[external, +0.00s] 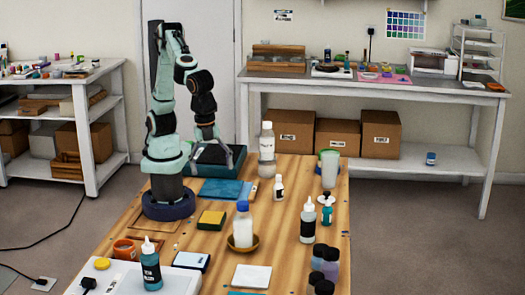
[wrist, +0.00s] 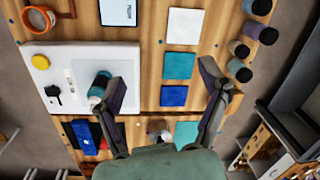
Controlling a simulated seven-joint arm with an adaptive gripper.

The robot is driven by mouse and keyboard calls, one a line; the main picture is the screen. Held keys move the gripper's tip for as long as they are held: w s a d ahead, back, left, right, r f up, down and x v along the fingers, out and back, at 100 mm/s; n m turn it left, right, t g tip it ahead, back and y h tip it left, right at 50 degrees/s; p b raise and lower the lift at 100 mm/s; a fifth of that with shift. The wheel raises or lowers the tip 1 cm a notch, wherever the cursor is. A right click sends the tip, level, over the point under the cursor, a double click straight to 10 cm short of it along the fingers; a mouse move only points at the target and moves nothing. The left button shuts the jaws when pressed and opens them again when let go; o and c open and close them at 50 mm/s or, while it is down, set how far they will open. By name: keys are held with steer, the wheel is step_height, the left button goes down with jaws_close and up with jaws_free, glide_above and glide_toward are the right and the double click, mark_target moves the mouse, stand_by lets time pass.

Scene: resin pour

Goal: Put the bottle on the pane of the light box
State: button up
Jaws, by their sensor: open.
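The light box (external: 122,283) is a white slab at the front left of the table. A teal bottle (external: 152,272) with a dark label and white nozzle stands upright on the slab. In the wrist view the bottle (wrist: 97,92) appears over the pane, partly hidden behind a finger; I cannot tell exactly where its base rests. My gripper (wrist: 170,85) is open, fingers wide apart, nothing held. In the external view my gripper (external: 213,140) hangs above a dark teal tray, far from the slab.
A blue-capped bottle (external: 243,225) stands in a wooden bowl. Several dark-capped jars (wrist: 240,72) line the table edge. A white card (external: 252,276) lies at the front.

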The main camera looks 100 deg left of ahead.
steer(key=w+a+r+n, duration=0.2)
steer(key=a+n, duration=0.2)
steer(key=a, duration=0.8)
steer(key=s+a+f+n, duration=0.2)
steer(key=s+a+n, duration=0.3)
steer(key=a, duration=0.4)
steer(key=s+a+f+n+g, duration=0.1)
steer(key=s+a+f+n, duration=0.1)
steer(key=s+a+n, duration=0.4)
steer(key=a, duration=0.4)
steer(key=shift+s+a+f, duration=0.2)
steer(key=shift+s+a, duration=0.05)
steer(key=shift+s, duration=0.1)
